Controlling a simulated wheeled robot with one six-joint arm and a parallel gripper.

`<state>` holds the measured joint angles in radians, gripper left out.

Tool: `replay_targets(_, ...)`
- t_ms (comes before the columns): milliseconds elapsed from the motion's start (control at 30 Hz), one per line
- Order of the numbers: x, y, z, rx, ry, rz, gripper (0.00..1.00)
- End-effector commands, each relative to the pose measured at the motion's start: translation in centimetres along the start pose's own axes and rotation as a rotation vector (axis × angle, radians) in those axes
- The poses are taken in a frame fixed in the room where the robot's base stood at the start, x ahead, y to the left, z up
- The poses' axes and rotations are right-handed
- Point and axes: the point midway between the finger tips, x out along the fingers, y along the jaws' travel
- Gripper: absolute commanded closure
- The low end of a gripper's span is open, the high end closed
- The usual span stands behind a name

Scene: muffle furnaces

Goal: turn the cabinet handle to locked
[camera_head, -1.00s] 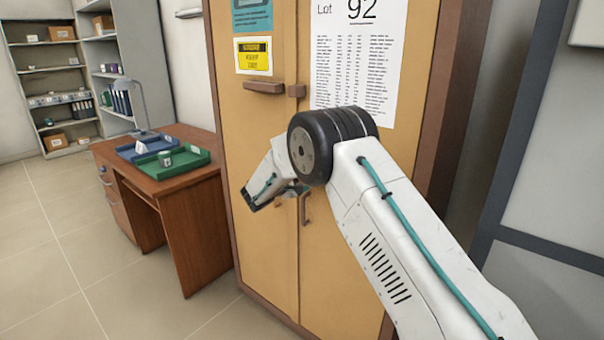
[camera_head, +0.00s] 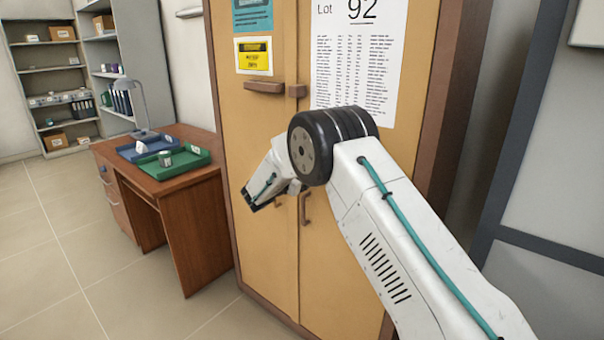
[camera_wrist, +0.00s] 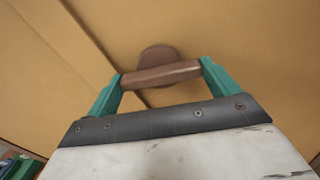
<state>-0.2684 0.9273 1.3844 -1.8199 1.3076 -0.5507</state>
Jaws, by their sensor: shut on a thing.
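The cabinet (camera_head: 255,140) has tan doors and a brown frame in the head view. The brown handle (camera_wrist: 150,77) is a short bar in front of a round base on the tan door in the wrist view. My gripper (camera_wrist: 162,73) is shut on this bar, with one teal finger at each end. The bar lies close to level across the wrist picture, its right end slightly higher. In the head view my wrist hides the fingers and the gripped handle.
A brown pull (camera_head: 306,208) is on the right door just beside my wrist. A brown horizontal bar (camera_head: 264,87) sits higher up. A desk (camera_head: 190,200) with a blue tray (camera_head: 140,150) and green tray (camera_head: 185,165) stands left. The floor there is clear.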

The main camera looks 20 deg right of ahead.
Motion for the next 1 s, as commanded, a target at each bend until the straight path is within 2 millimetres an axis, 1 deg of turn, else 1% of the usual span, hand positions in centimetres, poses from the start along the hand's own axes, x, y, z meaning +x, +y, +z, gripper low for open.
replay_targets(200,-0.02,-0.04,-0.08,-0.140,0.001,-0.001,0.36)
replay_targets(400,-0.02,-0.05,-0.08,-0.221,0.001,-0.001,0.36)
replay_targets(633,-0.02,-0.06,-0.09,-0.259,0.001,-0.001,0.36)
replay_targets(1000,-0.01,-0.09,-0.10,-0.264,0.001,-0.002,0.35)
